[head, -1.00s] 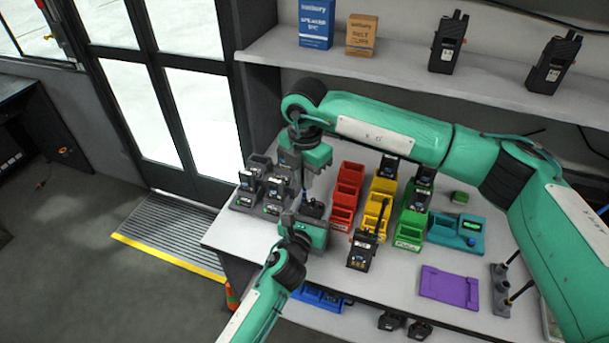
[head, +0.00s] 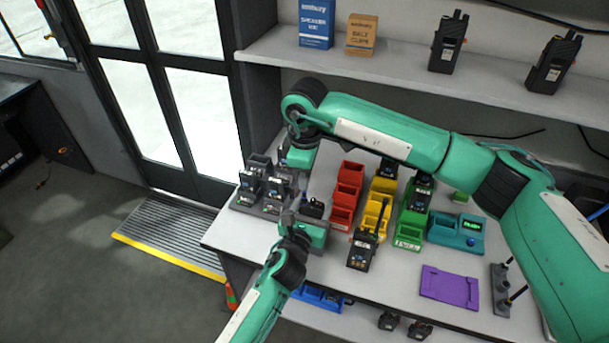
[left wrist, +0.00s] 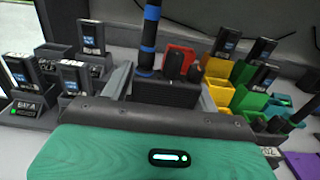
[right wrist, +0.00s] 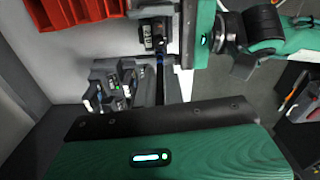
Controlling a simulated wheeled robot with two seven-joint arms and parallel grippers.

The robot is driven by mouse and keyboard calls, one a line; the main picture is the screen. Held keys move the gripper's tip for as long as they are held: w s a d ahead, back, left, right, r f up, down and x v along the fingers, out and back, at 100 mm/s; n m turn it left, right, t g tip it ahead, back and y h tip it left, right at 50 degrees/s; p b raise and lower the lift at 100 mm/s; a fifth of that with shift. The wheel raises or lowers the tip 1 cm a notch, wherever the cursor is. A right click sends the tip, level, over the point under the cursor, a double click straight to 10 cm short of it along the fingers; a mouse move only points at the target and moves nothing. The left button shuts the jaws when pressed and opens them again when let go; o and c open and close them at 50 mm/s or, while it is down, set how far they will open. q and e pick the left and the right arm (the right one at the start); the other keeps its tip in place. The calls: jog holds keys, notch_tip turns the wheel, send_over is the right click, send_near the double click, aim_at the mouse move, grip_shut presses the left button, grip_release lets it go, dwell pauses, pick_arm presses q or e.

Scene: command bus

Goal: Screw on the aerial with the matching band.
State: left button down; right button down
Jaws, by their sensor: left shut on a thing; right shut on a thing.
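My left gripper (head: 303,217) is shut on a black radio (head: 313,208) beside the charger rack. In the left wrist view the radio (left wrist: 168,92) stands between the jaws, its knobs on top. My right gripper (head: 300,160) is just above, shut on a dark aerial with blue bands (left wrist: 148,40). The aerial stands upright over the left part of the radio's top. Its lower end meets the top there; I cannot tell how deeply it sits. The blue band also shows in the right wrist view (right wrist: 159,62), near the right fingers.
A grey charger rack (head: 243,203) with several radios is at the left. Red bins (head: 345,198), yellow bins (head: 374,212) and green bins (head: 409,228) stand to the right. Another radio (head: 361,250) stands in front. A purple mat (head: 449,288) and an aerial stand (head: 500,292) lie farther right.

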jog(key=c, duration=1.5)
grip_release()
jog(key=shift+r, duration=2.25)
jog(key=shift+o, duration=0.2)
